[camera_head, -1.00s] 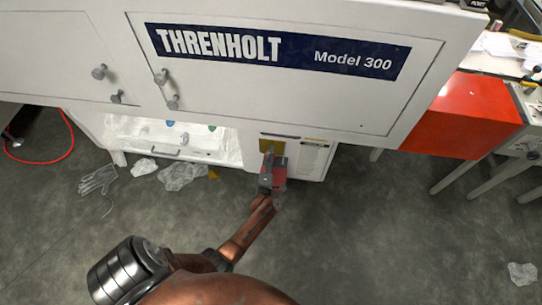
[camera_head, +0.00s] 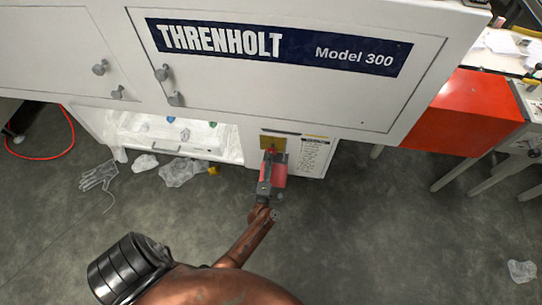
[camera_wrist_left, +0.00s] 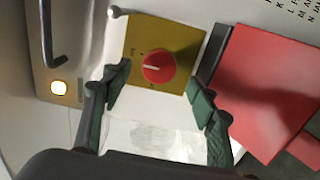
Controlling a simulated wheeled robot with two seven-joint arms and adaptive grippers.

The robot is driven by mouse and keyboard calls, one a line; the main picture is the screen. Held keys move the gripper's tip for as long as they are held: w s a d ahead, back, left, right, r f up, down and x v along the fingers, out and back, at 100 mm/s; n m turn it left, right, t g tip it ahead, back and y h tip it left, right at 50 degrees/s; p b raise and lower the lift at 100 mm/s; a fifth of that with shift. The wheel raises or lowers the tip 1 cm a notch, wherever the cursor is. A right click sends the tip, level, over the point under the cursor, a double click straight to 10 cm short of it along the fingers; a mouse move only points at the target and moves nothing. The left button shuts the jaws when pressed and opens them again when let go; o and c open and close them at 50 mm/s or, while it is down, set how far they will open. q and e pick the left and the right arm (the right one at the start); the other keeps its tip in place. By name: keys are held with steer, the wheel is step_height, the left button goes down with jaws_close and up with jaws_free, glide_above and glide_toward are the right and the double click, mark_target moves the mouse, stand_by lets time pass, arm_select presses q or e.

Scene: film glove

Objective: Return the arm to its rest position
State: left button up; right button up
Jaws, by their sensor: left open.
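My left arm comes up from the bottom of the head view. Its gripper (camera_head: 268,158) is in front of the white machine's lower panel, by a yellow plate (camera_head: 273,143). In the left wrist view the open gripper (camera_wrist_left: 158,100) has its green-padded fingers spread, with nothing between them. Beyond the fingers is the yellow plate (camera_wrist_left: 178,40) with a red knob (camera_wrist_left: 156,67). I cannot tell the exact gap between fingertips and plate. My right gripper is not in view.
The white machine (camera_head: 250,100) spans the top, with a lit open bay (camera_head: 225,140) left of the gripper. A glove (camera_head: 98,178) and crumpled film (camera_head: 182,171) lie on the floor. A red box (camera_head: 462,115) stands right. The front floor is mostly clear.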

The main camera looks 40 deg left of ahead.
arm_select(q)
steer(key=shift+v, duration=0.85)
